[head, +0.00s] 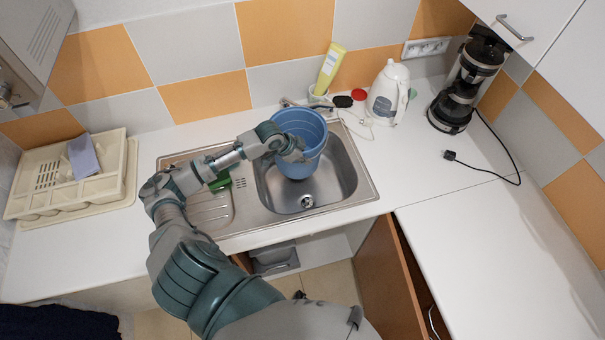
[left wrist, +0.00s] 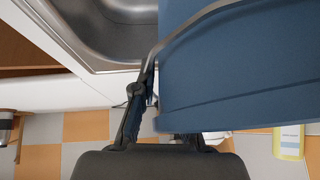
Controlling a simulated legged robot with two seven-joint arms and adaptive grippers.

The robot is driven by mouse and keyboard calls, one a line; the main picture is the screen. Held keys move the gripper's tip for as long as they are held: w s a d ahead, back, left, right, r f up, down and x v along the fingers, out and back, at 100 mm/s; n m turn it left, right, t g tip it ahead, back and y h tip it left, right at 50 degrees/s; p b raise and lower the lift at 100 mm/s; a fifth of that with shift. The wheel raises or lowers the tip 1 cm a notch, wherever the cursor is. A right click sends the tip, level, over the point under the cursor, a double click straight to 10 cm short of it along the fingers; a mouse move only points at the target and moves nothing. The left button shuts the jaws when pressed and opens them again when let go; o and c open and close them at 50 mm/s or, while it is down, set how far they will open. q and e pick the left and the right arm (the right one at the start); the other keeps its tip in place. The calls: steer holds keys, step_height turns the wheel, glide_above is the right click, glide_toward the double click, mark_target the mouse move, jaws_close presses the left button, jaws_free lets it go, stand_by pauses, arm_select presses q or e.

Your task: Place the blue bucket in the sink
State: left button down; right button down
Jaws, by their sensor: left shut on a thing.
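The blue bucket (head: 309,128) is upright over the back part of the sink basin (head: 335,180) in the head view. I cannot tell whether its bottom touches the basin. My left gripper (head: 291,147) is shut on the bucket's left side, near the rim. In the left wrist view the bucket (left wrist: 240,70) fills the right half, with the gripper (left wrist: 155,95) against its edge. The sink's metal rim (left wrist: 90,55) shows beside it. My right gripper is not in view.
A green item (head: 220,181) lies on the drainboard (head: 208,210). A tap (head: 290,103), yellow bottle (head: 329,70) and white kettle (head: 389,92) stand behind the sink. A coffee maker (head: 466,85) is at right, a dish rack (head: 70,180) at left. The right counter (head: 500,260) is clear.

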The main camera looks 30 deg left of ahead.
arm_select(q)
step_height(320, 180, down, 10)
steer(key=shift+w+d+f+p, duration=0.15)
steer(key=shift+f+p, duration=0.05)
steer(key=shift+p, duration=0.2)
steer(key=c, duration=1.2)
jaws_free()
steer(key=v, duration=1.2)
steer(key=shift+d, duration=0.3)
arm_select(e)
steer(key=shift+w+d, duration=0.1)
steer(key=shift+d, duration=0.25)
